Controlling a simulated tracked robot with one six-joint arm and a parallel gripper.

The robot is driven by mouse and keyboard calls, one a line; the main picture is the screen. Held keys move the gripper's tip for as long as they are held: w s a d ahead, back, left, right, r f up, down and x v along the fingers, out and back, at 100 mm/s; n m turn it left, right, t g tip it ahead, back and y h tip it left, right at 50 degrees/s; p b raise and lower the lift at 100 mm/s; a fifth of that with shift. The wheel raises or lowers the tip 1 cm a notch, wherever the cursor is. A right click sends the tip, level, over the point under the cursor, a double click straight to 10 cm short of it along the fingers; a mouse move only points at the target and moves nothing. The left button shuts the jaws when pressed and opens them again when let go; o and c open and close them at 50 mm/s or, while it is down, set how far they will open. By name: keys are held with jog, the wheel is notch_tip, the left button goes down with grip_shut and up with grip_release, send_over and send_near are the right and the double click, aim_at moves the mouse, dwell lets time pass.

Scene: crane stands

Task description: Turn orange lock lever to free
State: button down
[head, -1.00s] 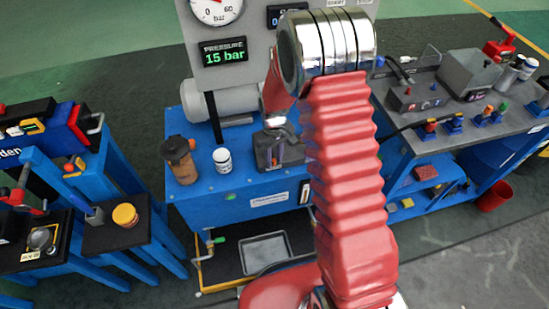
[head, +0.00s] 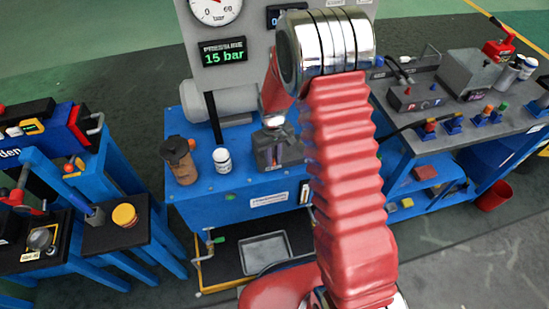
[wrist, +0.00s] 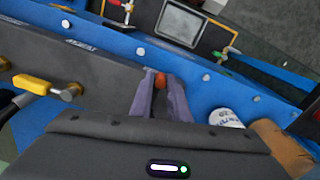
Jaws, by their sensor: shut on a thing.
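In the wrist view, a small orange piece (wrist: 160,83), which looks like the orange lock lever, sits between the tips of my gripper (wrist: 158,90). My gripper is shut on it. Only a bit of the orange shows; the fingers hide the rest. In the head view, my gripper (head: 283,155) is low over the blue bench, in front of the grey gauge panel (head: 250,35). The lever cannot be made out there, and my red arm covers the area to the right.
A brown jar (head: 180,163) and a white bottle (head: 222,160) stand on the blue bench (head: 235,203), left of my gripper. A yellow handle (wrist: 45,87) shows in the wrist view. Benches stand on both sides. The pressure display (head: 223,52) reads 15 bar.

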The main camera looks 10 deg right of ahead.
jog(key=shift+w+a+m, duration=0.1)
jog(key=shift+a+m, duration=1.05)
jog(key=shift+m, duration=0.15)
jog(key=m, duration=0.1)
jog(key=a+m, duration=0.1)
jog(key=shift+w+a+m, duration=0.3)
jog(key=shift+w, duration=0.05)
jog(key=a+m, duration=0.1)
jog(key=w+a+m, duration=0.1)
jog(key=m, duration=0.1)
jog(key=shift+w+m, duration=0.25)
jog(key=shift+m, duration=0.05)
jog(key=shift+w+a+m, duration=0.4)
jog(key=shift+w+m, duration=0.25)
jog(key=shift+m, duration=0.55)
jog(key=c, duration=1.7)
grip_release()
jog(key=shift+c, duration=0.2)
